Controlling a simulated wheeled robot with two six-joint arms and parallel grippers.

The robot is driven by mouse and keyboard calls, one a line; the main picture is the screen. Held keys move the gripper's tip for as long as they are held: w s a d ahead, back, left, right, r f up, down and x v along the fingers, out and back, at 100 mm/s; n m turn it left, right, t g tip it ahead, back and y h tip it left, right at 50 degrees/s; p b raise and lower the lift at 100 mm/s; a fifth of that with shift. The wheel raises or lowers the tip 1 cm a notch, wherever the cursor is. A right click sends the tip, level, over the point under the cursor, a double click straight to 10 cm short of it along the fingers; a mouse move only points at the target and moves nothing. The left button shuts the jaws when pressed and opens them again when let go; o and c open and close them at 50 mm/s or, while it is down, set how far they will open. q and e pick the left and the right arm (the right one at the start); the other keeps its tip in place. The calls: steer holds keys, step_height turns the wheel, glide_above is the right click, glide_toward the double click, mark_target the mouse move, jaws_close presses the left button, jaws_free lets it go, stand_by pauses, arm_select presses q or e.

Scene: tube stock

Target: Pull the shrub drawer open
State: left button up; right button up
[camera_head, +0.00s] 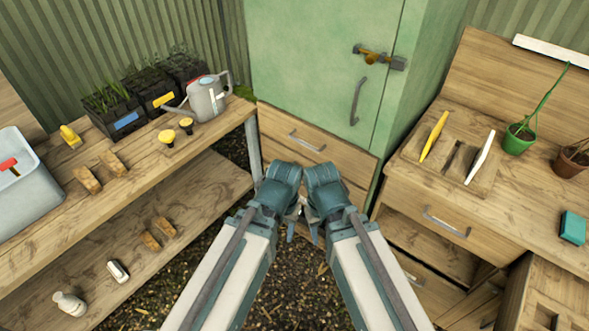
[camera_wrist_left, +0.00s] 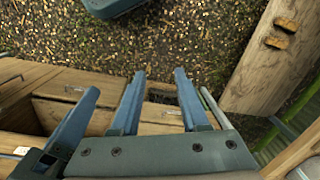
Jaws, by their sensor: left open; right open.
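No label showing which drawer is the shrub drawer can be read. One wooden drawer (camera_head: 335,165) with a metal bar handle (camera_head: 307,141) sits below the green cabinet and looks shut. A second drawer (camera_head: 405,205) with a bar handle (camera_head: 446,223) is in the right bench and also looks shut. My left gripper (camera_head: 291,230) and right gripper (camera_head: 316,233) are side by side in front of the cabinet, apart from any handle. In the left wrist view, the left gripper's fingers (camera_wrist_left: 160,74) are spread and empty. The right gripper's fingertips are partly hidden in the head view.
A green cabinet (camera_head: 308,60) with a latch (camera_head: 380,57) stands at the back. The left bench (camera_head: 215,140) holds seedling trays and a watering can (camera_head: 206,98). The right bench holds a potted seedling (camera_head: 519,140) and tools. Bare ground (camera_head: 300,285) lies between.

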arm_select(q)
steer(key=w+d+f+n+t+h+b, duration=0.25)
steer(key=w+d+f+h+b, duration=0.25)
steer(key=w+f+b, duration=0.5)
steer(key=n+t+h+b, duration=0.5)
steer(key=n+t+b, duration=0.65)
steer(key=b, duration=1.45)
glide_toward(302, 175)
steer(key=shift+g, duration=0.5)
steer(key=b+x, duration=0.2)
steer(key=x, duration=0.8)
steer(key=shift+w+a+r, duration=0.1)
steer(key=shift+w, duration=0.25)
jaws_close()
